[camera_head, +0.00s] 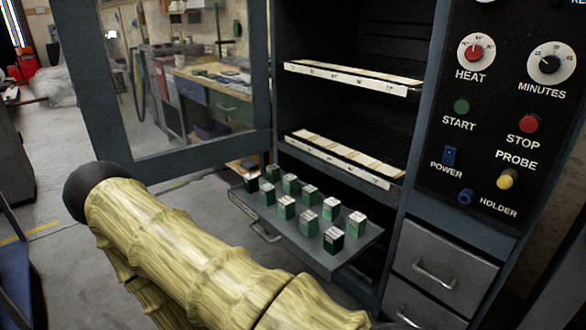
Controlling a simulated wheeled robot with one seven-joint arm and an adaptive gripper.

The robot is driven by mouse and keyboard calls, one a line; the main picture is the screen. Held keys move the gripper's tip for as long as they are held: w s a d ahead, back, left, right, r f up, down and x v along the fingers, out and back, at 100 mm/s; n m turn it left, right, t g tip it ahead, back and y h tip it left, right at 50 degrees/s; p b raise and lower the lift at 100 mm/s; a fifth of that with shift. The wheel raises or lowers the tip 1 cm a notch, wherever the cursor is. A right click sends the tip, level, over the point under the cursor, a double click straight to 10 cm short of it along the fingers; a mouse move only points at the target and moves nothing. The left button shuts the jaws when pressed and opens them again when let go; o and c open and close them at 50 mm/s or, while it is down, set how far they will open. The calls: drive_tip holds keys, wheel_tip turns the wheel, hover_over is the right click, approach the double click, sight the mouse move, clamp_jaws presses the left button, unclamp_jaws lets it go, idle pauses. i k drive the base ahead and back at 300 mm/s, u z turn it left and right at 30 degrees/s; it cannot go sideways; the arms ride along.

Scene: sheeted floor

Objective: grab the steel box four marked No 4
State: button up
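Several small green boxes with pale tops stand in two rows on a pulled-out grey tray (366,246) low in the cabinet. One box (334,240) is at the near right corner and looks darker than most. Another box (356,224) stands behind it at the right end, and one (286,207) is mid-row in front. Marks on the tops are too small to read, so I cannot tell which is No 4. My arm, in a yellowish ribbed cover, crosses the lower left in front of the tray. My gripper is not in view.
The cabinet's glazed door (185,80) stands open on the left. Above the tray are two shelves with pale labelled strips (345,76). A black control panel (490,130) is on the right, above drawers (440,265). Grey floor (50,270) lies open at left.

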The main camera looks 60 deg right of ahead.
sight(250, 181)
drive_tip(key=z, duration=1.15)
drive_tip(key=i, duration=0.1)
drive_tip(key=z, duration=0.15)
